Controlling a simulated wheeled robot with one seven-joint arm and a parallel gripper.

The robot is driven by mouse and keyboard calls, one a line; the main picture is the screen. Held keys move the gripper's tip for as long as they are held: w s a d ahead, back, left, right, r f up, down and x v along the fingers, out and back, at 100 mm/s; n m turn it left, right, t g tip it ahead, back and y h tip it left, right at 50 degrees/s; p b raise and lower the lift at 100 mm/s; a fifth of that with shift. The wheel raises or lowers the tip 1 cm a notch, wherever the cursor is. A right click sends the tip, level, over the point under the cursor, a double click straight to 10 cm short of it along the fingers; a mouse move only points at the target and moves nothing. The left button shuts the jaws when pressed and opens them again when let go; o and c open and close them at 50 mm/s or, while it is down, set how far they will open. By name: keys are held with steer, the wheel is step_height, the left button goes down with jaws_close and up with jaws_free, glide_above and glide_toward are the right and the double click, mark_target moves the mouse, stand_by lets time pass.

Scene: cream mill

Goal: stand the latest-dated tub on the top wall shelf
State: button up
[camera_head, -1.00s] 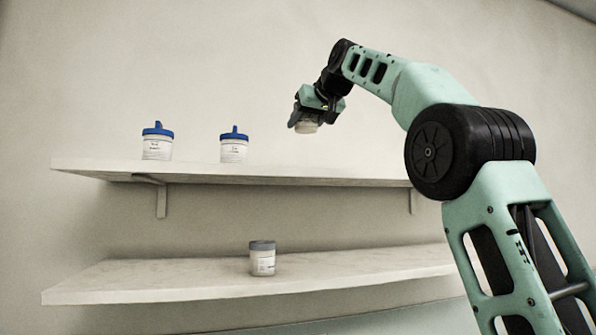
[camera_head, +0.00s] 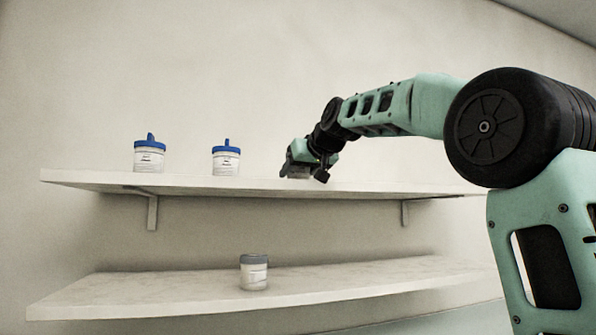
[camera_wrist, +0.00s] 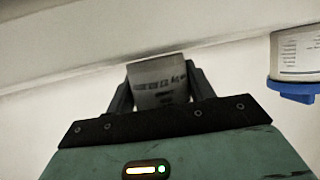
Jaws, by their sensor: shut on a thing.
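My gripper (camera_head: 298,166) is at the top shelf (camera_head: 110,181), toward its right part. It is shut on a pale tub, which is mostly hidden by the jaws in the head view. In the wrist view the held tub (camera_wrist: 160,82) sits between the fingers, with dark label print too blurred to read. I cannot tell whether its base touches the shelf. Two blue-lidded white tubs stand upright on the top shelf, a left one (camera_head: 149,157) and a middle one (camera_head: 226,162). A grey-lidded tub (camera_head: 254,273) stands on the lower shelf. Their dates are not readable.
The lower shelf (camera_head: 130,295) is mostly bare. A blue-lidded tub (camera_wrist: 297,55) shows at the right of the wrist view, apart from my gripper. Brackets (camera_head: 152,212) hold up the top shelf. The top shelf is clear right of my gripper.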

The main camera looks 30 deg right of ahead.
steer(key=shift+f, duration=0.2)
steer(key=o, duration=1.2)
steer(key=shift+r, duration=0.25)
steer(key=b+v, duration=0.5)
steer(key=v, duration=0.7)
